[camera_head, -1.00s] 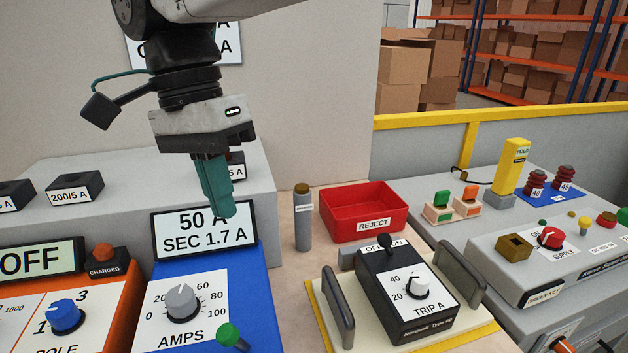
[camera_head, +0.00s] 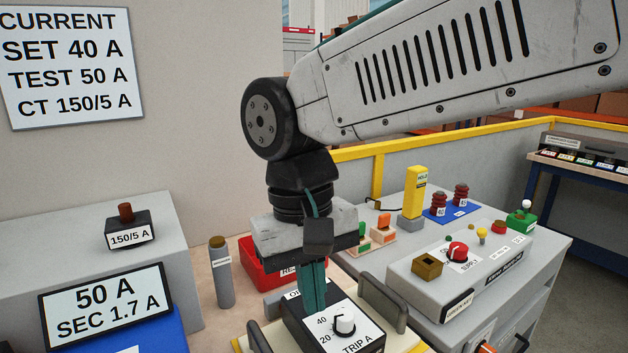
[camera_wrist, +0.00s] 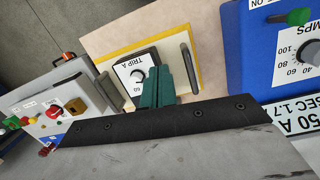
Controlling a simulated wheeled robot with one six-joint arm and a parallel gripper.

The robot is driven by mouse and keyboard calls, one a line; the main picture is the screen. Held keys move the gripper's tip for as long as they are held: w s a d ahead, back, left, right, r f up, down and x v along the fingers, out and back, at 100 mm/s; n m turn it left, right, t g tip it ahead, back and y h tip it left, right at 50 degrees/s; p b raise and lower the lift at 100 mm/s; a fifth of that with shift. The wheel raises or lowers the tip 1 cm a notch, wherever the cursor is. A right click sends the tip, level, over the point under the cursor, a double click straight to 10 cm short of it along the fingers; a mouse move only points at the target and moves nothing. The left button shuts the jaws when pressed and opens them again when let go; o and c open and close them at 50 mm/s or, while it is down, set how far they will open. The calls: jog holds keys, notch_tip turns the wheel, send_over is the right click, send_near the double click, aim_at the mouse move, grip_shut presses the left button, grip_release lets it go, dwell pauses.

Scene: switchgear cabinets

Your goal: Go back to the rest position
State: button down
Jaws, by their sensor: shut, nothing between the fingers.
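My gripper (camera_head: 313,287) points down, its green fingers shut together and empty. In the head view it hangs in front of the trip relay unit (camera_head: 310,335), a black box with a white TRIP A dial, and hides part of it. In the wrist view the fingers (camera_wrist: 158,90) overlap the right side of the trip relay unit (camera_wrist: 128,72). I cannot tell how high the fingertips are above the box.
A red REJECT tray (camera_head: 258,268) is partly hidden behind my gripper. A grey cylinder (camera_head: 221,275) stands left of it. The 50 A display (camera_head: 105,305) is at lower left. A grey supply console (camera_head: 430,300) and a yellow HOLD post (camera_head: 415,190) stand right.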

jog(key=s+d+f+m, duration=0.1)
jog(key=s+d, duration=0.1)
jog(key=d, duration=0.7)
jog(key=s+d+f+m+t, duration=0.1)
jog(key=s+d+f+m, duration=0.1)
jog(key=d, duration=0.7)
jog(key=s+d+f+m+t+y, duration=0.1)
jog(key=s+d+m, duration=0.1)
jog(key=d, duration=0.7)
jog(key=shift+s+f, duration=0.4)
jog(key=shift+s, duration=0.35)
